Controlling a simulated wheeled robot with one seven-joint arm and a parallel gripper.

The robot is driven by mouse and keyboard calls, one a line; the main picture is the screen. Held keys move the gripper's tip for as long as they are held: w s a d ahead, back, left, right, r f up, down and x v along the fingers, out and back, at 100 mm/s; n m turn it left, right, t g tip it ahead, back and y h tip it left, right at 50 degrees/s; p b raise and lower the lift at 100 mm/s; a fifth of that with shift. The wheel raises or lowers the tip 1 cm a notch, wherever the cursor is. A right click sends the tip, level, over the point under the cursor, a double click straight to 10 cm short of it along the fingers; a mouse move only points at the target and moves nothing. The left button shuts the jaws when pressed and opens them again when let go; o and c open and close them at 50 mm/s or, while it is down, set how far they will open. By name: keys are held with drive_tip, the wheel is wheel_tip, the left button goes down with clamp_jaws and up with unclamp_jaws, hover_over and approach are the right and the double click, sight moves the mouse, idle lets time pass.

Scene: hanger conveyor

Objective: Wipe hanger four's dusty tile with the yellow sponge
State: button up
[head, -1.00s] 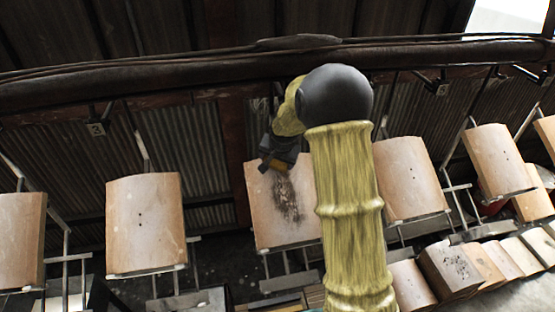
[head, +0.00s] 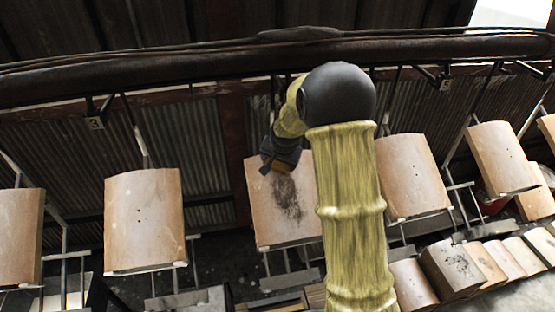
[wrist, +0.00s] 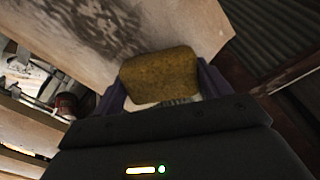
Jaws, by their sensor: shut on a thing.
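The tile (head: 262,218) hanging between the hanger marked 3 and the one marked 5 is pale terracotta with a dark dusty patch (head: 288,196) down its middle. My arm hides its right edge. My gripper (head: 274,168) is at the tile's upper part, just above the patch. In the wrist view, my gripper's fingers (wrist: 162,88) are shut on the yellow sponge (wrist: 160,75), one on each side. The tile (wrist: 190,28) lies beyond the sponge, with the dark patch (wrist: 105,30) to the upper left. I cannot tell whether the sponge touches the tile.
A dark overhead rail (head: 170,75) carries the hangers. Clean tiles hang to the left (head: 143,220) and right (head: 411,175). Several tiles (head: 455,270) stand in a row at the lower right. A corrugated wall (head: 180,140) is behind.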

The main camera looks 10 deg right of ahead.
sight(283, 195)
drive_tip(key=shift+s+f+b, duration=0.25)
drive_tip(key=shift+s+b, duration=0.05)
drive_tip(key=shift+s, duration=0.2)
drive_tip(key=shift+s+f+b, duration=0.2)
drive_tip(key=shift+s+b, duration=0.05)
drive_tip(key=shift+s, duration=0.25)
drive_tip(key=shift+s+f, duration=0.1)
drive_tip(key=shift+s+f+b, duration=0.85)
drive_tip(key=shift+s+b, duration=0.3)
drive_tip(key=shift+b, duration=0.1)
drive_tip(key=shift+s, duration=0.45)
drive_tip(key=shift+f, duration=0.1)
drive_tip(key=shift+s+f+b, duration=0.35)
drive_tip(key=shift+s+b, duration=0.1)
drive_tip(key=shift+b, duration=0.25)
drive_tip(key=shift+s+f+b, duration=0.3)
drive_tip(key=shift+s+b, duration=0.1)
drive_tip(key=shift+s, duration=0.2)
drive_tip(key=shift+s+f+b, duration=0.25)
drive_tip(key=shift+s+b, duration=0.1)
drive_tip(key=shift+s, duration=0.25)
